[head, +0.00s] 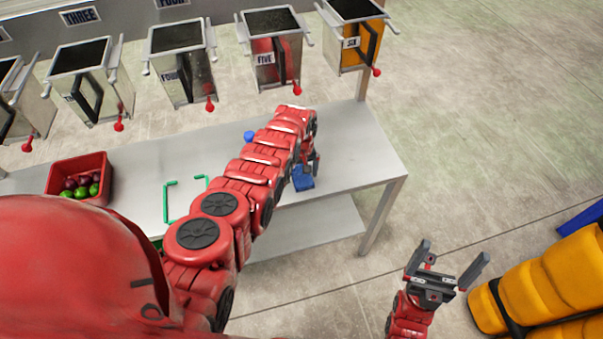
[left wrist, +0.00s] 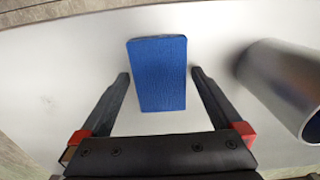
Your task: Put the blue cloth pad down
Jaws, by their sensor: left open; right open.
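The blue cloth pad (head: 303,182) lies on the grey table (head: 350,150) near its front edge, toward the right end. In the left wrist view the pad (left wrist: 158,75) is a blue rectangle on the pale table top. My left gripper (head: 309,168) is over the pad, partly hidden by its own arm in the head view. In the left wrist view its fingers (left wrist: 161,73) are open, one on each side of the pad, with a gap on both sides. My right gripper (head: 447,257) is open and empty, off the table at the lower right.
A shiny metal cylinder (left wrist: 285,88) is close to the right finger in the left wrist view. A red crate (head: 80,178) of fruit, a green frame (head: 166,205) and a blue round thing (head: 249,136) are on the table. Several metal bins (head: 180,65) hang behind it.

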